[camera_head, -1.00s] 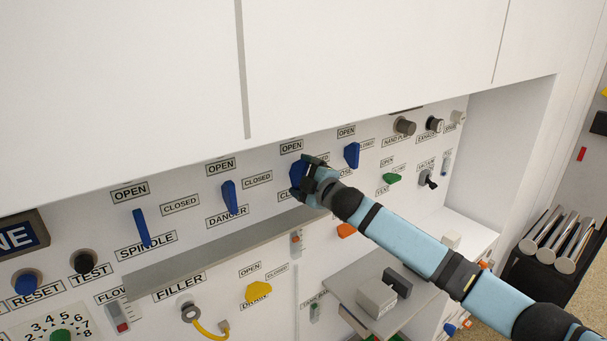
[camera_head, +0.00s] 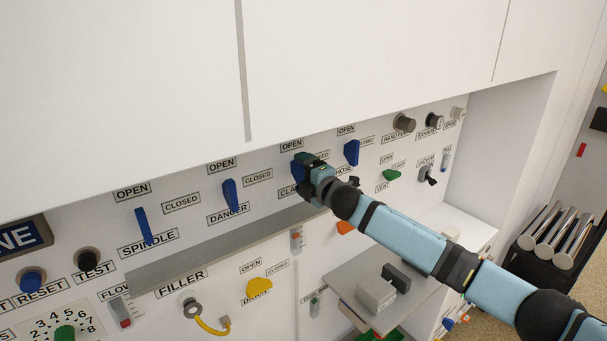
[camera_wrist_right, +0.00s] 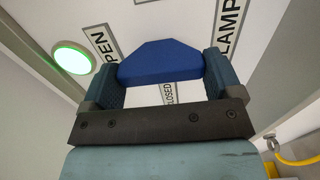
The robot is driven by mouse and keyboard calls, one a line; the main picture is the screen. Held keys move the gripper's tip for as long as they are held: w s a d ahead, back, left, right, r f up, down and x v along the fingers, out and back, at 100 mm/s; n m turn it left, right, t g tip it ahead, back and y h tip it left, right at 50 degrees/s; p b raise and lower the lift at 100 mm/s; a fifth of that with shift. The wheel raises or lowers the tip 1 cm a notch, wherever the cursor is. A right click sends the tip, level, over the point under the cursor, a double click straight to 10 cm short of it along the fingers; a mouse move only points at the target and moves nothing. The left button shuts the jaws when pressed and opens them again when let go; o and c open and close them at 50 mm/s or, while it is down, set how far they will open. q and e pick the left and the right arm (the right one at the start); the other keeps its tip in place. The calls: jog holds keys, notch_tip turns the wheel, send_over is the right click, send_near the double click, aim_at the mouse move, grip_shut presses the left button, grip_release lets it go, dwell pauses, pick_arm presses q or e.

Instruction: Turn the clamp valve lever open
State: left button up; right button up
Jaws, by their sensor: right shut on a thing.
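The clamp valve lever (camera_head: 296,170) is a blue handle on the white panel, under an OPEN label (camera_head: 291,146) in the head view. My right gripper (camera_head: 304,166) is shut on it and hides most of it. In the right wrist view the blue lever (camera_wrist_right: 160,62) sits between the two fingers of my right gripper (camera_wrist_right: 162,78). There the OPEN label (camera_wrist_right: 103,45) is beside the left finger, the CLAMP label (camera_wrist_right: 231,25) beyond the right finger, and the CLOSED label (camera_wrist_right: 169,93) below the lever. My left gripper is not in view.
Similar blue levers stand left (camera_head: 230,196) and right (camera_head: 351,152) of the clamp lever. A grey ledge (camera_head: 220,247) runs below it. A yellow handle (camera_head: 259,289) is lower down. A green light (camera_wrist_right: 72,57) glows in the right wrist view.

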jog(key=o, duration=0.7)
jog(key=shift+o, duration=0.2)
jog(key=shift+s, duration=0.1)
jog(key=b+v, duration=0.2)
jog(key=v, duration=1.1)
jog(key=shift+s+d, duration=0.25)
jog(key=shift+s, duration=0.05)
